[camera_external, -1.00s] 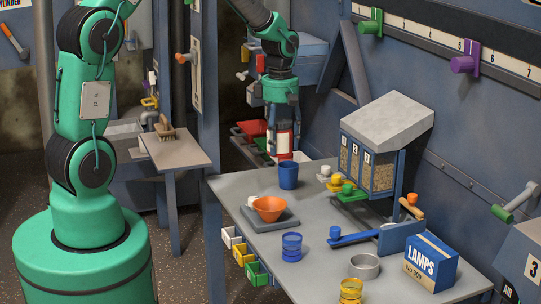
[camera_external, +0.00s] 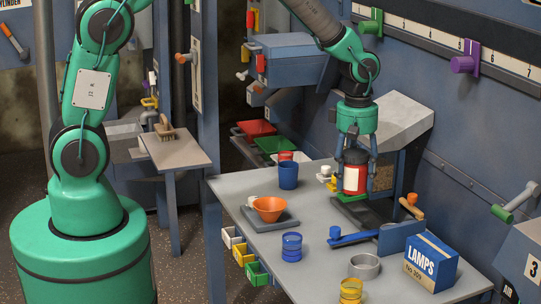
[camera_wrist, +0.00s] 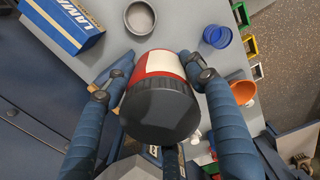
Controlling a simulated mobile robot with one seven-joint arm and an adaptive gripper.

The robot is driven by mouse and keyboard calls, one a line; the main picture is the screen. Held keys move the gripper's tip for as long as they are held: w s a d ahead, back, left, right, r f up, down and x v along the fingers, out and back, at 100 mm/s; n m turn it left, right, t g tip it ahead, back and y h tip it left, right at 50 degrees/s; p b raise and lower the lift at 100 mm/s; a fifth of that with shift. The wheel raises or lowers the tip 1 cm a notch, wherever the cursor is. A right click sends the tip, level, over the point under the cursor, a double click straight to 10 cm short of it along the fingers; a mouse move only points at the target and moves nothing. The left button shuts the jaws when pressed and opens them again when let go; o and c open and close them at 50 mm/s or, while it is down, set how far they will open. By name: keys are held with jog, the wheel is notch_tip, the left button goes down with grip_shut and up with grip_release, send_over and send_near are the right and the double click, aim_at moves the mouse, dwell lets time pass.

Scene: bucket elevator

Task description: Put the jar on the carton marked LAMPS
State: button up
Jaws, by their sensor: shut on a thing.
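The jar (camera_external: 354,178) is red with a cream label and a black lid. My gripper (camera_external: 354,160) is shut on it and holds it upright above the table, in front of the grain dispenser. In the wrist view the jar (camera_wrist: 160,95) sits between the two fingers, its black lid toward the camera. The blue carton marked LAMPS (camera_external: 431,261) stands at the table's right front corner, to the right of and nearer than the jar. The carton (camera_wrist: 65,20) also shows at the top left of the wrist view. Its top looks bare.
A grey ring (camera_external: 364,266) and a yellow glass (camera_external: 350,290) are left of the carton. An orange bowl on a scale (camera_external: 269,209), a blue cup (camera_external: 288,175) and a blue glass (camera_external: 291,247) stand further left.

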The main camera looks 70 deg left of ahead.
jog(key=s+d+m+p, duration=0.1)
jog(key=d+m, duration=0.2)
jog(key=d, duration=1.1)
notch_tip(320, 180, down, 5)
jog(key=shift+d+f, duration=0.1)
jog(key=shift+d, duration=0.05)
send_over(433, 246)
jog(key=shift+w+f+b, duration=0.1)
jog(key=shift+f+b, duration=0.25)
jog(key=shift+f, duration=0.35)
jog(key=shift+f, duration=1.7)
jog(key=shift+f, duration=0.15)
